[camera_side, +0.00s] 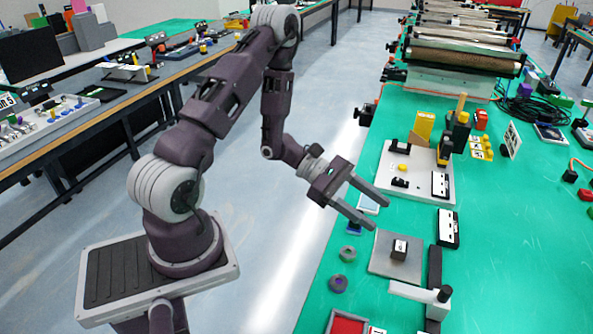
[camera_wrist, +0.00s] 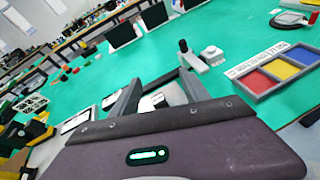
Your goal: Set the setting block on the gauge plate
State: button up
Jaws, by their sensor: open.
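A square grey plate (camera_side: 383,265), likely the gauge plate, lies flat on the green table. A small dark block with a white label (camera_side: 400,247), possibly the setting block, stands on it. In the wrist view, the block's pale face (camera_wrist: 158,99) shows between my fingers, partly hidden by my gripper's body.
A dark bar and grey lever with a black knob (camera_side: 444,294) stand right of the plate. Two rings (camera_side: 347,253) lie left of it. A larger fixture plate (camera_side: 425,188) stands behind. A red, yellow and blue tray (camera_wrist: 243,84) lies at right in the wrist view.

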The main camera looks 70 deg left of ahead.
jog(key=s+d+r+m+g, duration=0.6)
jog(key=d+r+m, duration=0.25)
jog(key=r, duration=0.25)
jog(key=s+d+r+m+g+y, duration=0.2)
jog(key=s+r+m+y, duration=0.3)
jog(key=s+m, duration=0.4)
jog(key=s+a+r+m+t+y, duration=0.4)
jog(key=s+a+m+t+y, duration=0.1)
jog(key=s+a+y, duration=0.2)
jog(key=shift+a+t, duration=0.4)
jog(key=shift+a, duration=0.5)
